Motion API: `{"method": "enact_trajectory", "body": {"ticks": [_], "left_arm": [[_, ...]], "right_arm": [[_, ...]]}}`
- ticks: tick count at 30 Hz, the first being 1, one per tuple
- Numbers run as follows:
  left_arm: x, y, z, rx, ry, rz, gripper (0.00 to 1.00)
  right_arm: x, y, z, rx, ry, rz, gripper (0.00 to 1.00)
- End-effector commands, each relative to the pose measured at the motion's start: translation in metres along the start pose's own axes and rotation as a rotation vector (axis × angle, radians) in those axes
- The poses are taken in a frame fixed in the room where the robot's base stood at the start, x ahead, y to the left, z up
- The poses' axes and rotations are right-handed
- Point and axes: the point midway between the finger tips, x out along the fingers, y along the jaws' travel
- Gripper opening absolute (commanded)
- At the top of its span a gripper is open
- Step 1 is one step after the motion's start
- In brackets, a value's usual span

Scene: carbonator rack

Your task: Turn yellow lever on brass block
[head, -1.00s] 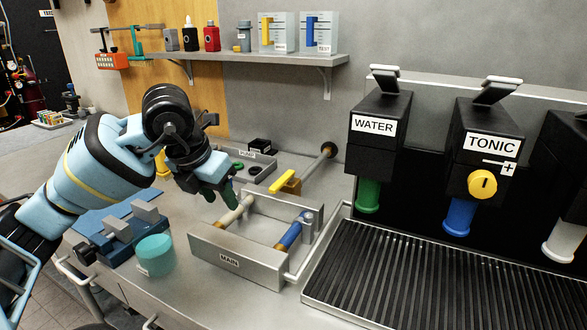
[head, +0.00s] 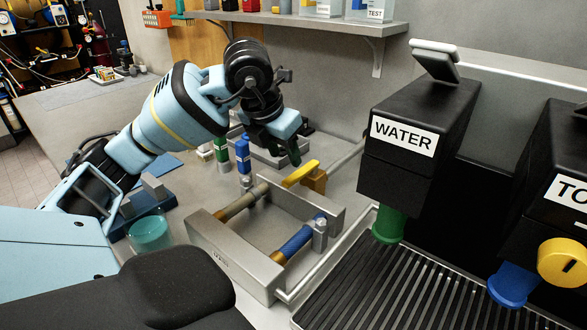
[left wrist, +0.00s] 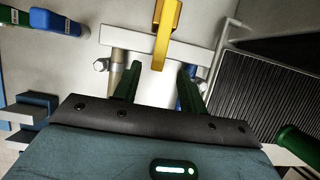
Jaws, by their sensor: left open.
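The yellow lever (head: 300,173) sits on the brass block (head: 315,181), behind the grey metal tray frame. In the left wrist view the lever (left wrist: 167,30) points down the picture from the top, its end near the gap between my fingertips. My left gripper (head: 288,152) has dark green fingers and hangs just above and behind the lever in the head view. In the left wrist view its fingers (left wrist: 160,78) are apart with nothing held between them. Whether a finger touches the lever cannot be told. My right gripper is not in view.
The grey frame (head: 234,268) holds a tan hose piece (head: 243,203) and a blue one (head: 300,238). Green (head: 221,150) and blue (head: 243,156) cylinders stand behind. The WATER dispenser (head: 412,150) and black drip grate (head: 390,285) are close on the right. A shelf (head: 300,20) hangs above.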

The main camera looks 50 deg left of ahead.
Motion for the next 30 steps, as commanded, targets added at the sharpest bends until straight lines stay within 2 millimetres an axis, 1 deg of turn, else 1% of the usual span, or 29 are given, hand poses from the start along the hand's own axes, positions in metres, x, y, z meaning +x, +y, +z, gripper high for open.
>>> {"method": "enact_trajectory", "body": {"ticks": [1, 6, 12, 17, 24, 26, 30], "left_arm": [[0.009, 0.0, -0.001, 0.0, 0.005, -0.001, 0.42], [0.036, 0.0, -0.002, 0.001, 0.006, -0.001, 0.42], [0.058, -0.001, -0.001, 0.001, 0.002, -0.001, 0.42], [0.065, -0.001, -0.001, 0.002, 0.001, -0.002, 0.42], [0.065, -0.001, -0.001, 0.002, 0.0, -0.002, 0.42], [0.065, 0.0, -0.001, 0.002, 0.0, -0.002, 0.35], [0.065, 0.0, -0.001, 0.002, 0.0, -0.002, 0.17]], "right_arm": [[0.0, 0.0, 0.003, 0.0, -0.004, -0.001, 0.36], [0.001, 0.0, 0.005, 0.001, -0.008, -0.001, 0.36], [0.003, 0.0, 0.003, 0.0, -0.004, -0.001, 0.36], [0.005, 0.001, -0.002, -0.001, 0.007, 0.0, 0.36], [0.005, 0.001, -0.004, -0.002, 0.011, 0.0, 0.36], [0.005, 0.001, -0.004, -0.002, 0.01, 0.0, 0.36], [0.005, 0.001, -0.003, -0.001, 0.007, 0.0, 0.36]]}}
